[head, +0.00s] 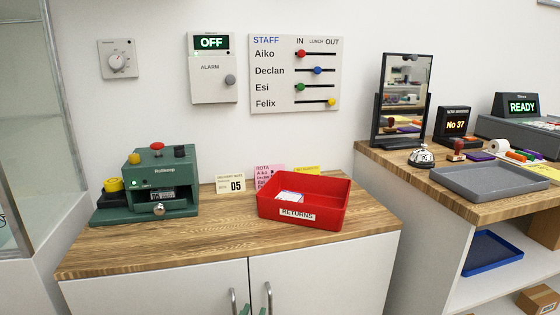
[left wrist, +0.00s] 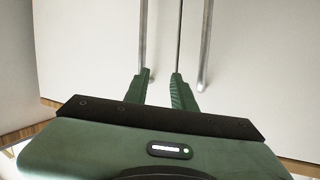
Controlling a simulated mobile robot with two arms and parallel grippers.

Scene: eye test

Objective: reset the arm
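My left gripper (head: 254,309) shows only as green fingertips at the bottom edge of the head view, in front of the cabinet doors and below the counter top. In the left wrist view the same gripper (left wrist: 160,75) points at the pale cabinet doors (left wrist: 105,45). Its two green fingers are apart with nothing between them. Most of my left arm is out of the head view. My right gripper is in neither view.
A green machine (head: 158,182) with buttons and a red RETURNS tray (head: 326,213) stand on the wooden counter (head: 215,237). An alarm box (head: 212,85) reads OFF. On the right counter are a mirror (head: 405,93), a bell (head: 421,157) and a grey tray (head: 490,180).

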